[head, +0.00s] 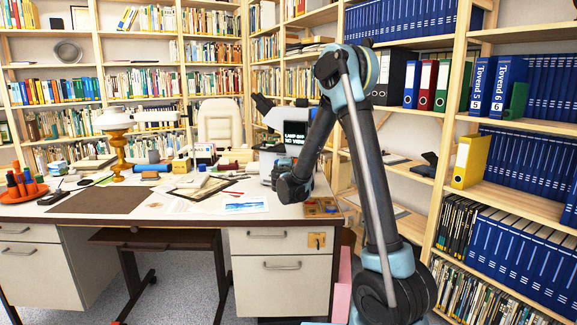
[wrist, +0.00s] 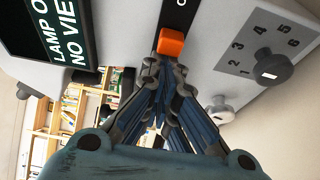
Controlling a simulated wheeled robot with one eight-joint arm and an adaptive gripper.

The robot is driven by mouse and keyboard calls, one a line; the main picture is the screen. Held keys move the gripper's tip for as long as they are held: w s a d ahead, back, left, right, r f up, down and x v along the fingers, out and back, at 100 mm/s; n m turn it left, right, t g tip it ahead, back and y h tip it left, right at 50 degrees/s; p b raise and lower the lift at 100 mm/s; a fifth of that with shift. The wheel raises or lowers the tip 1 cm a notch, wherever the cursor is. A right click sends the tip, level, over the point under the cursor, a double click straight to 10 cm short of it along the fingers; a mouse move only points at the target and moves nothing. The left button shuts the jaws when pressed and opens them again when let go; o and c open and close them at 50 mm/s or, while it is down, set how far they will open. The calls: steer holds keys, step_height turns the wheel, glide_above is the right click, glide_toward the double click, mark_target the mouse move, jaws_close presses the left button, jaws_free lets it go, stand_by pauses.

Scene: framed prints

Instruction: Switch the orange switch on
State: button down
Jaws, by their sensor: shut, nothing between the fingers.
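The orange switch (wrist: 171,42) is a small block on a black strip on the front of a grey-white device (wrist: 225,20), near the top middle of the wrist view. My gripper (wrist: 165,70) is shut and empty, its fingertips right beside the switch's near end; I cannot tell whether they touch it. A dark screen (wrist: 58,38) on the device shows partly cut-off text, "LAMP O..." and "NO VIE...". In the head view the device's screen (head: 294,132) shows on the desk, behind my arm; the switch and my fingertips are hidden there.
A dark knob (wrist: 274,70) beside printed numbers and a pale knob (wrist: 221,110) sit close to the right of my fingers. The desk (head: 95,201) carries papers, a brass lamp (head: 118,150) and a red pen holder (head: 24,187). Bookshelves (head: 455,118) stand close on the right.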

steer(key=shift+s+d, duration=0.2)
steer(key=shift+d, duration=0.35)
steer(key=shift+s+d, duration=0.2)
steer(key=shift+d, duration=0.35)
steer(key=shift+s, duration=0.1)
